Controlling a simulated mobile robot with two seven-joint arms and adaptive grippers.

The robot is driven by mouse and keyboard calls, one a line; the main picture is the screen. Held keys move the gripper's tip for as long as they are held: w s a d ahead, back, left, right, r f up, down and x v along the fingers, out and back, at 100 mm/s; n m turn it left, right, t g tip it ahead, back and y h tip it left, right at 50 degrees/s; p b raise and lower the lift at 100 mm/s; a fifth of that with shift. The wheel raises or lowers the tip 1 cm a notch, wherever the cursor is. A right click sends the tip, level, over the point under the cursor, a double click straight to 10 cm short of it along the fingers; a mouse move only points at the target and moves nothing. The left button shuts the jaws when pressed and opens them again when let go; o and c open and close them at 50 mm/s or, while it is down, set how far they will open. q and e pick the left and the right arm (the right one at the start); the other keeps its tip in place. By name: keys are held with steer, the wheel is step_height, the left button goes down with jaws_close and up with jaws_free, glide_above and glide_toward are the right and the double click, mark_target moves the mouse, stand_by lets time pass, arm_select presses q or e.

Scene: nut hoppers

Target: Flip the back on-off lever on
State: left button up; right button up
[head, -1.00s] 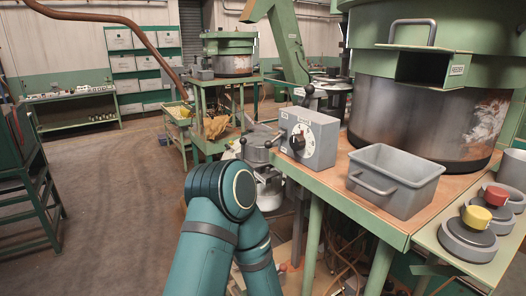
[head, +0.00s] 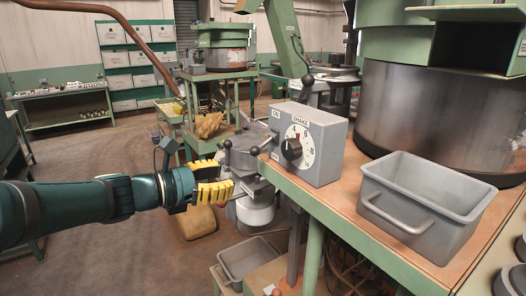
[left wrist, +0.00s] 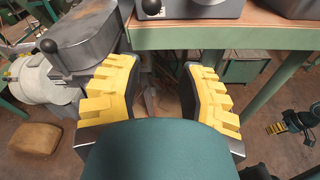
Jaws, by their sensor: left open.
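The grey control box (head: 310,145) stands on the table edge with a SHAKE dial and an ON label. A black-knobbed lever (head: 262,147) sticks out low from its left side. Another black-knobbed lever (head: 308,82) rises behind the box. A third black knob (head: 227,145) stands on the grey housing left of the box; it also shows in the left wrist view (left wrist: 48,46). I cannot tell which is the back on-off lever. My left gripper (head: 224,180) is open and empty, apart from all levers. What seems my right gripper (left wrist: 283,124) shows small, its jaws unclear.
A grey bin (head: 425,205) sits on the table right of the box, before a large metal hopper (head: 435,120). Another grey bin (head: 250,258) is below the table. A second green machine (head: 225,50) stands farther back. Open floor lies at the left.

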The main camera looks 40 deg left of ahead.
mark_target(253, 148)
arm_select(q)
step_height(253, 148, up, 4)
steer(key=s+r+n+t, duration=0.1)
steer(key=s+t, duration=0.1)
steer(key=w, duration=0.4)
steer(key=w+d+b, duration=0.1)
steer(key=w, duration=0.3)
steer(key=w+d, duration=0.1)
steer(key=w, duration=0.4)
steer(key=shift+w+f, duration=0.1)
steer(key=shift+f, duration=0.2)
